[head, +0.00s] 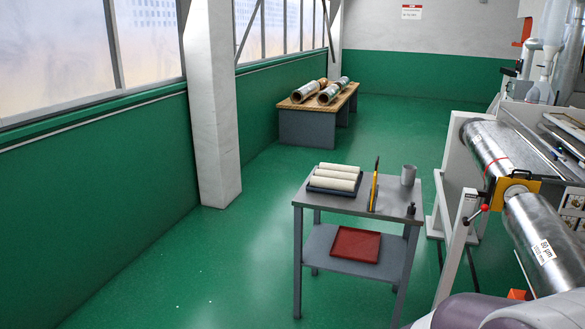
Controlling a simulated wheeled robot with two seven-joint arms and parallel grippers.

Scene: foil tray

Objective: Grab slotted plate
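I cannot pick out a slotted plate for certain. A thin yellow upright piece (374,190) with a dark tip stands on the grey table (398,206), seen nearly edge-on; no slots can be made out in it. Neither of my grippers is in view, and nothing is seen touching these things.
The table also bears a dark tray (333,190) with cream rolls (336,175), a grey cup (408,175) and a small dark bottle (411,209). A red tray (356,244) lies on its lower shelf. The machine's foil roll (548,243) is at right.

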